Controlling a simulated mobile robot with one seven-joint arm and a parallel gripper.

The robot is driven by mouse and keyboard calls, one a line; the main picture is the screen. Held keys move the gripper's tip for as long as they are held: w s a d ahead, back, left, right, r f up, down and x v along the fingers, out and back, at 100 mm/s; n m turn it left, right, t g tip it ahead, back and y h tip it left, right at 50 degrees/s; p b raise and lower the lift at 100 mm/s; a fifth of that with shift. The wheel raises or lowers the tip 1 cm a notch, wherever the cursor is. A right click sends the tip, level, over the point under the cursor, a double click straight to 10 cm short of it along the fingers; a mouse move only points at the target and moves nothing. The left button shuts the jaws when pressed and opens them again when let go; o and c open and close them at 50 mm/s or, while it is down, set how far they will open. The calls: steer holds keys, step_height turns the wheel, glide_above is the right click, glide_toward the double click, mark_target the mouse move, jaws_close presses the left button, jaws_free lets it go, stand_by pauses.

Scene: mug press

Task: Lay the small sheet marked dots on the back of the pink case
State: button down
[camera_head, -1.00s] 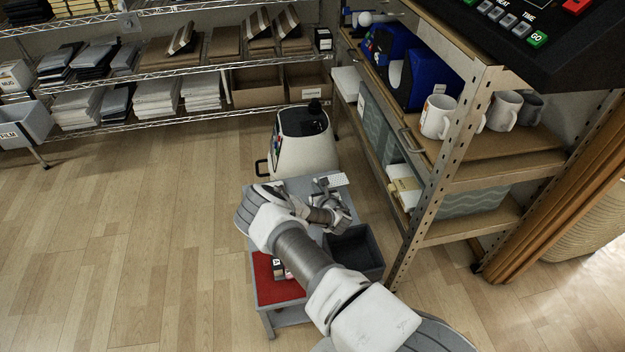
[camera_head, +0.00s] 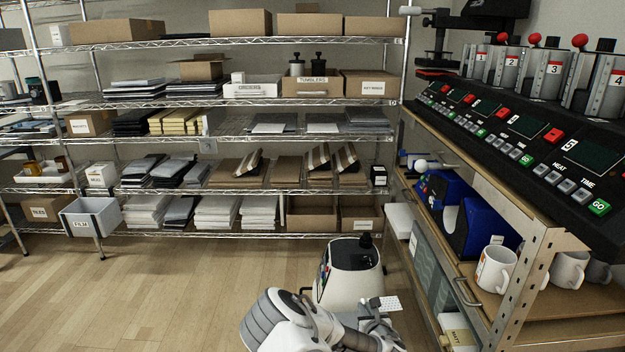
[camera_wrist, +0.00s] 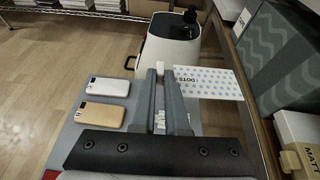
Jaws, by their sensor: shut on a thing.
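My gripper (camera_wrist: 170,72) is shut on the small sheet marked dots (camera_wrist: 212,84), a white sheet with rows of pale blue dots that reaches out to the right of the fingers in the wrist view. In the head view the sheet (camera_head: 382,304) shows as a small pale patch above my gripper (camera_head: 376,318), near the bottom edge. The sheet is held up over the right side of a grey cart top. I cannot make out the pink case in either current view.
A white phone case (camera_wrist: 109,87) and a gold phone case (camera_wrist: 97,117) lie on the grey cart top (camera_wrist: 75,135), left of my gripper. A white machine (camera_head: 350,275) stands beyond. A rack with mugs (camera_head: 495,268) and presses is at right; shelves (camera_head: 230,187) line the back.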

steer(key=s+a+r+h, duration=0.1)
steer(key=s+a+r, duration=0.1)
steer(key=s+r, duration=1.2)
step_height(320, 180, up, 23)
steer(key=w+p, duration=0.2)
steer(key=p, duration=1.8)
steer(key=shift+d+m+p, duration=0.25)
steer(key=shift+m+p, duration=0.15)
steer(key=shift+w+f, duration=0.1)
steer(key=shift+f, duration=0.05)
